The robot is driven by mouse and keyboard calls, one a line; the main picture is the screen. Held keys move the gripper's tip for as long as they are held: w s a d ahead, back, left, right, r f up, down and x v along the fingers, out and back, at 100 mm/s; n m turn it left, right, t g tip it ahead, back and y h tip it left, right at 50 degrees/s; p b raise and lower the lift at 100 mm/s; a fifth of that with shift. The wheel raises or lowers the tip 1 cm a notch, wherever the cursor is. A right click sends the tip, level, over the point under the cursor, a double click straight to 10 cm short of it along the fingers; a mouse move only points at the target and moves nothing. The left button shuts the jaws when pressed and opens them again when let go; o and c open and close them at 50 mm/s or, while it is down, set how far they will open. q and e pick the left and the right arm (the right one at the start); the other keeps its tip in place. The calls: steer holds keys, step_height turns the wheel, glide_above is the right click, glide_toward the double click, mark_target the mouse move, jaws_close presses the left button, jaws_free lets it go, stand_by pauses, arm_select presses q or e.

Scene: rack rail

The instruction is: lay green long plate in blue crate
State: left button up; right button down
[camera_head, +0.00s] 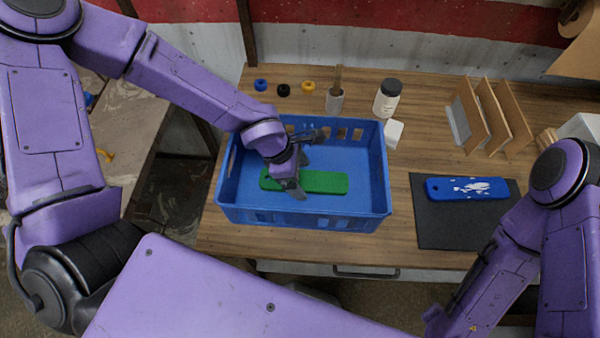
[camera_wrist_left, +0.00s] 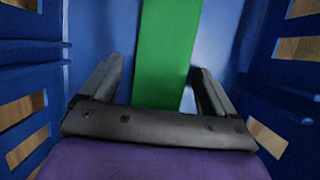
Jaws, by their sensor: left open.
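The green long plate (camera_head: 325,182) lies inside the blue crate (camera_head: 305,216), near the crate's front wall and lengthwise from left to right. My left gripper (camera_head: 294,187) reaches down into the crate over the left part of the plate. In the left wrist view the plate (camera_wrist_left: 168,50) passes between the two spread fingers of the open gripper (camera_wrist_left: 158,95), with a gap on the right side. The plate's underside is hidden, and part of its top is covered by the gripper. My right arm shows at the right, but its gripper is out of view.
A blue plate with white marks (camera_head: 468,189) lies on a dark mat (camera_head: 450,230) at the right. A wooden rack (camera_head: 490,115) stands at the back right.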

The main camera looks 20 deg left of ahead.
arm_select(q)
steer(key=shift+r, duration=0.25)
steer(key=p+v, duration=0.1)
steer(key=v, duration=1.1)
steer(key=shift+p, duration=0.3)
steer(key=shift+w, duration=0.1)
